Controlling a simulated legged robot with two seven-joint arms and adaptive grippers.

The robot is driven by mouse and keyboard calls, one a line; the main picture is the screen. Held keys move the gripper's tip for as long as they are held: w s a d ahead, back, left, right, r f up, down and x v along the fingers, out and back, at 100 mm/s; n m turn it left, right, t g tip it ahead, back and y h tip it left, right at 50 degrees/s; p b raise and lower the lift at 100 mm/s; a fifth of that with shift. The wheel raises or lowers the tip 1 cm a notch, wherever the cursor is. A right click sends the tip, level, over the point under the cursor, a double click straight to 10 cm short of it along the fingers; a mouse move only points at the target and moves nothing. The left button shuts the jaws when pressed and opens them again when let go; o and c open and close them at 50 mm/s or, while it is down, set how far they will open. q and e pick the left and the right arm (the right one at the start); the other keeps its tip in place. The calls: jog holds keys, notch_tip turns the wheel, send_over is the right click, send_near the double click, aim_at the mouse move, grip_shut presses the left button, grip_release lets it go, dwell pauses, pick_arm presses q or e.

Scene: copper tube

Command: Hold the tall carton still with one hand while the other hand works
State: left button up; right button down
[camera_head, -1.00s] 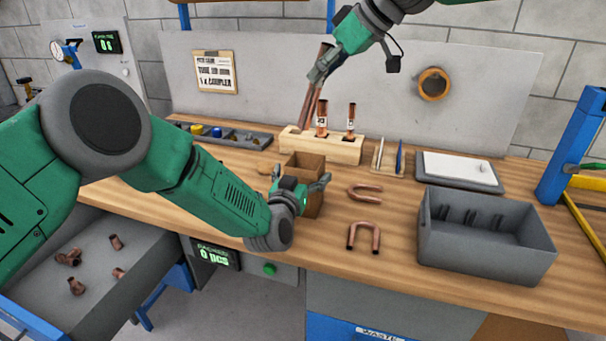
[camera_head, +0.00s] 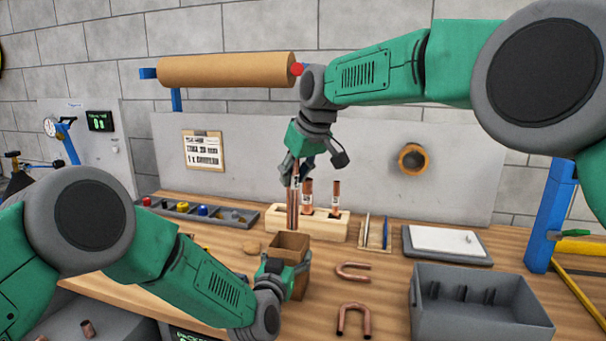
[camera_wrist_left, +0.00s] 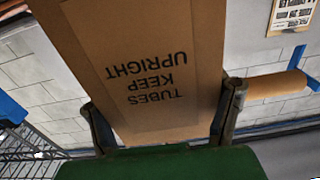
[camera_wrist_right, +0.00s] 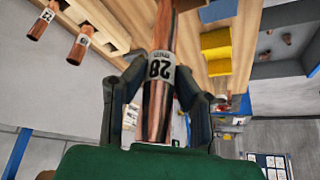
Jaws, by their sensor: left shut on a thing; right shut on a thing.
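The tall brown carton (camera_head: 290,241) stands open-topped on the bench. My left gripper (camera_head: 286,272) is shut on it, one finger on each side. In the left wrist view the carton (camera_wrist_left: 140,70) fills the space between the fingers, its "TUBES KEEP UPRIGHT" print upside down. My right gripper (camera_head: 302,168) is shut on a copper tube (camera_head: 293,212), held nearly upright. The tube's lower end appears just above the carton's mouth; I cannot tell whether it is over the mouth or behind it. The right wrist view shows the tube (camera_wrist_right: 158,105) with a "28" label.
A wooden block (camera_head: 331,231) behind the carton holds two labelled copper tubes. Two copper U-bends (camera_head: 354,308) lie right of the carton. A grey bin (camera_head: 480,312) stands at the right, a flat grey tray (camera_head: 445,255) behind it. A divided parts tray (camera_head: 170,208) is at back left.

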aim_at(293, 224)
pick_arm(q)
jog(key=shift+d, duration=0.35)
pick_arm(e)
jog(key=shift+f+m+h, duration=0.3)
jog(key=shift+f+m, duration=0.2)
pick_arm(q)
jog(key=shift+d, duration=0.1)
pick_arm(e)
jog(key=shift+d+f, duration=0.15)
jog(key=shift+f, duration=0.85)
pick_arm(q)
jog(key=shift+a, duration=0.35)
pick_arm(e)
jog(key=shift+a+f, duration=0.1)
jog(key=shift+a, duration=0.25)
pick_arm(q)
jog(key=shift+d, duration=0.15)
pick_arm(e)
jog(key=shift+d+f, duration=0.1)
jog(key=shift+f, duration=0.5)
jog(key=shift+a+f, duration=0.2)
jog(key=shift+f, duration=3.9)
